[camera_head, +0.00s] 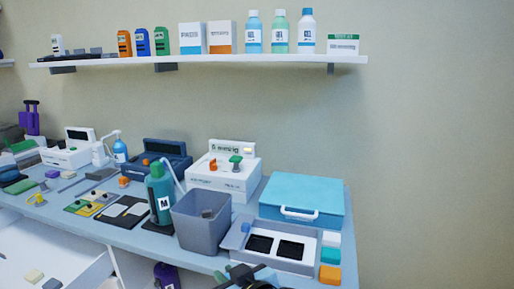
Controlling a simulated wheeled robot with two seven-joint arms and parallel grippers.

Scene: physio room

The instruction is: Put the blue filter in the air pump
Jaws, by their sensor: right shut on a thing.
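My right gripper (250,274) is at the bottom edge of the view, dark and partly cut off, in front of the counter. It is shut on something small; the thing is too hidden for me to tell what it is. A white device (222,182) with a small orange piece and a green piece on top stands at the back of the counter. A grey-blue case (237,240) with two black square recesses lies nearer. I cannot tell for sure which one is the air pump. My left gripper is not in view.
White, teal (330,256) and orange blocks line the counter's right end. A grey bin (201,224), a green bottle (160,194) and a blue box (306,194) crowd the middle. A shelf (200,60) with bottles hangs above. An open drawer (68,248) is at lower left.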

